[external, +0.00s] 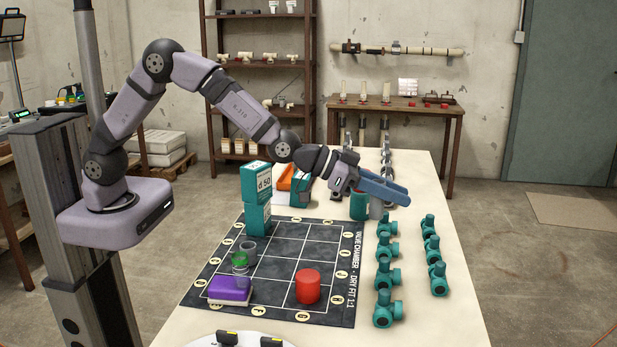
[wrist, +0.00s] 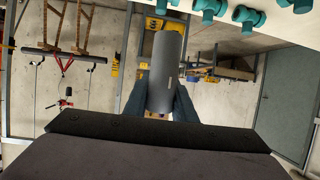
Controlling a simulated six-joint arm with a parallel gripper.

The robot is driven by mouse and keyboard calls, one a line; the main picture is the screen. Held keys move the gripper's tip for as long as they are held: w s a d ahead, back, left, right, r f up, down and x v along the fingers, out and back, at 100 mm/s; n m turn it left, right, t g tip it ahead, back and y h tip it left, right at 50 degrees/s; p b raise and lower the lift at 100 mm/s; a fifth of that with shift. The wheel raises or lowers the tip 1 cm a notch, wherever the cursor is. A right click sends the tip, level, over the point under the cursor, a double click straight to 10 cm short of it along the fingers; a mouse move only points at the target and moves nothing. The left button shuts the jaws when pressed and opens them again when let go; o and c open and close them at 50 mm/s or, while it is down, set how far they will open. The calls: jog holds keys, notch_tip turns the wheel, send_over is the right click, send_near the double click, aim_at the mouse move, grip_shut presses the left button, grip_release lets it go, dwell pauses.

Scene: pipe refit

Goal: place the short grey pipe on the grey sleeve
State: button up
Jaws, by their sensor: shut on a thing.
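My gripper (external: 392,193) is shut on the short grey pipe (external: 376,210), past the mat's far right corner. In the wrist view the pipe (wrist: 165,72) stands out from between the two dark fingers (wrist: 160,105). A grey sleeve (external: 249,252) stands on the dark grid mat (external: 275,262), left of its middle, well away from my gripper. The sleeve does not show in the wrist view.
A green piece (external: 240,261) stands just in front of the sleeve. A purple block (external: 230,289) and a red cylinder (external: 308,286) are on the mat. Teal valves (external: 387,275) line the right side.

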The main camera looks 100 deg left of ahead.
jog(key=s+d+r+p, duration=0.1)
jog(key=s+d, duration=0.2)
jog(key=d, duration=0.4)
jog(key=s+d+h+p, duration=0.1)
jog(key=s+d+p, duration=0.1)
jog(key=s+d, duration=0.3)
jog(key=s+d+r+p, duration=0.1)
jog(key=s+d, duration=0.1)
jog(key=d, duration=0.6)
jog(key=s+a+f+n+g+y, duration=0.2)
jog(key=s+a+n+g+y, duration=0.3)
jog(key=s+a, duration=0.7)
jog(key=s+a+f+n+g+y, duration=0.1)
jog(key=s+a+n+g+y, duration=0.3)
jog(key=s+a+n+y, duration=0.6)
jog(key=a+f+m+h, duration=0.2)
jog(key=a+f, duration=0.1)
jog(key=f, duration=0.7)
jog(key=shift+s+a+f+m+t+h, duration=0.2)
jog(key=shift+s+m+t+h, duration=0.1)
jog(key=shift+h, duration=0.1)
